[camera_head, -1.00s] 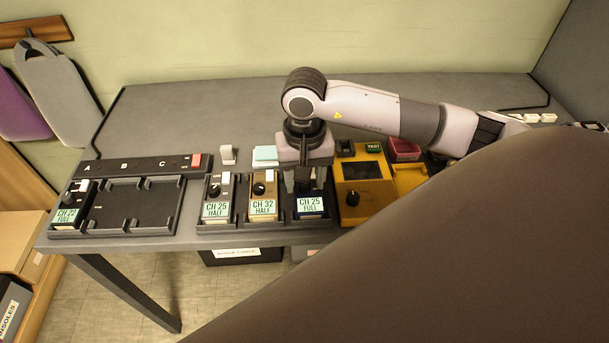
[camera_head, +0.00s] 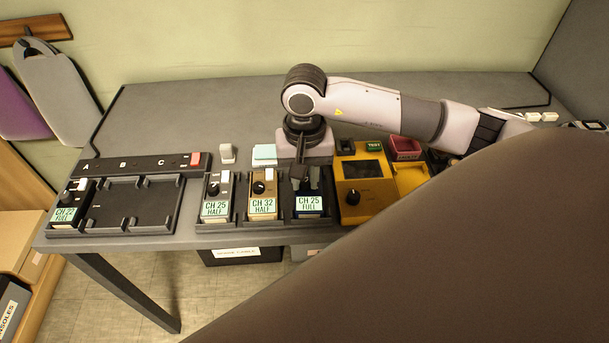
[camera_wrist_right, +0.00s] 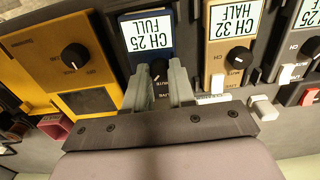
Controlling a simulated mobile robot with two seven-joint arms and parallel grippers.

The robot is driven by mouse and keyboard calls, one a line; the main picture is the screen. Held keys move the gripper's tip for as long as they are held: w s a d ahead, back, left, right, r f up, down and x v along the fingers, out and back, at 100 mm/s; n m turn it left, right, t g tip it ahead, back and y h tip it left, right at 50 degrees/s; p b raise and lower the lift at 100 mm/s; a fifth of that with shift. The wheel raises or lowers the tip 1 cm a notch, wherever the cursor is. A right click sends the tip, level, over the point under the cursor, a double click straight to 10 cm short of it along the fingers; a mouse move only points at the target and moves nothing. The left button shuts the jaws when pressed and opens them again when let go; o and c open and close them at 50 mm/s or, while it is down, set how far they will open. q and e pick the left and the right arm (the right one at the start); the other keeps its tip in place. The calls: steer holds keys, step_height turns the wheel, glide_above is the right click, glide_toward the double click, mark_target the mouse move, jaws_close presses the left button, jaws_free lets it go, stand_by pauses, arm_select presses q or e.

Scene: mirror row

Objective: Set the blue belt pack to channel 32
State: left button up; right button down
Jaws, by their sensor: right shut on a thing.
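The blue belt pack (camera_head: 312,204) sits in the right slot of the right-hand black dock, its label reading CH 25 FULL. In the right wrist view the blue pack (camera_wrist_right: 176,32) is upside down, with its black knob (camera_wrist_right: 158,69) between my fingertips. My right gripper (camera_head: 304,183) points down over the pack; in the wrist view its fingers (camera_wrist_right: 161,75) are shut on the knob. In the head view my gripper hides the knob. My left gripper is not in view.
A tan pack (camera_head: 263,190) reading CH 32 HALF and a black pack (camera_head: 216,190) reading CH 25 HALF stand left of the blue one. The yellow tester (camera_head: 352,212) is close on the right. Another pack (camera_head: 68,203) reads CH 22 FULL. The back of the table is clear.

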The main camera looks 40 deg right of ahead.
steer(key=m+b, duration=0.2)
steer(key=shift+f+m, duration=0.15)
steer(key=shift+m, duration=0.25)
steer(key=m+b, duration=0.2)
steer(key=m, duration=0.2)
steer(key=shift+m+b, duration=0.3)
steer(key=shift+b, duration=0.05)
steer(key=m+b, duration=0.1)
steer(key=m, duration=0.1)
steer(key=shift+m, duration=0.3)
steer(key=shift+m+b, duration=0.45)
steer(key=shift+m, duration=0.45)
steer(key=shift+m+b, duration=0.45)
steer(key=shift+m, duration=1.15)
steer(key=shift+r, duration=0.2)
steer(key=c, duration=0.9)
jaws_free()
steer(key=shift+c, duration=0.2)
